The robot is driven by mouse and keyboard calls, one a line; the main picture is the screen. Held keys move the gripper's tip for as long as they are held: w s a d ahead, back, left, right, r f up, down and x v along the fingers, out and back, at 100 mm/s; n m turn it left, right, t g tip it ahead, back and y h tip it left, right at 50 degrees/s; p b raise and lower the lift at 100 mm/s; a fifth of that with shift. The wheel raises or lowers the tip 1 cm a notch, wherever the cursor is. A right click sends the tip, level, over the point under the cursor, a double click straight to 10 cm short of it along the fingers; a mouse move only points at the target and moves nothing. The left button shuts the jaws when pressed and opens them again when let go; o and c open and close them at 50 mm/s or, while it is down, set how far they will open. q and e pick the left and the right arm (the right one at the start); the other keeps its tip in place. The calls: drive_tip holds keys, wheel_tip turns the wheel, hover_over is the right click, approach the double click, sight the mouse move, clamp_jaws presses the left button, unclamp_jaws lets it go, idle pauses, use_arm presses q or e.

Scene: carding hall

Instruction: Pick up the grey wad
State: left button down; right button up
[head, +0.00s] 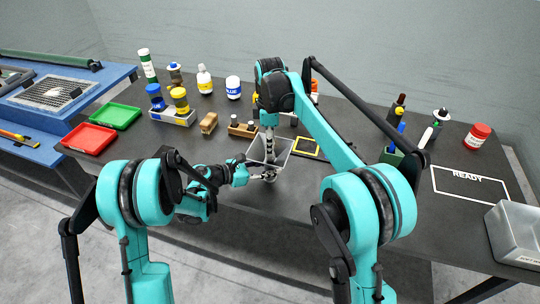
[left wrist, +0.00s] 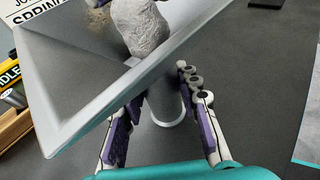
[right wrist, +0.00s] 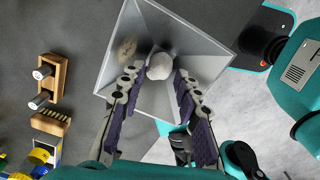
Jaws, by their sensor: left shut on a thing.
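The pale grey wad (right wrist: 158,66) lies in a grey open bin (right wrist: 205,45); it also shows in the left wrist view (left wrist: 140,27). In the head view the bin (head: 285,161) stands near the table's front edge. My right gripper (right wrist: 158,78) points down into the bin, its fingers apart on either side of the wad; I cannot tell whether they touch it. In the head view the right gripper (head: 269,142) hides the wad. My left gripper (left wrist: 160,88) is shut on the bin at its near side, where a grey cylindrical part shows between the fingers.
A small tan clump (right wrist: 127,48) lies in the bin beside the wad. Wooden blocks (head: 209,123), bottles and red (head: 88,138) and green (head: 115,116) trays stand to the left. A READY outline (head: 467,190) and a grey container (head: 512,235) are at the right.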

drive_tip(key=shift+f, duration=1.95)
drive_tip(key=c, duration=0.3)
drive_tip(key=shift+c, duration=0.2)
drive_tip(key=shift+w, duration=0.1)
wheel_tip(320, 180, up, 10)
drive_tip(key=shift+r, duration=0.1)
use_arm(q)
drive_tip(key=c, duration=1)
unclamp_jaws()
drive_tip(key=shift+a, duration=0.1)
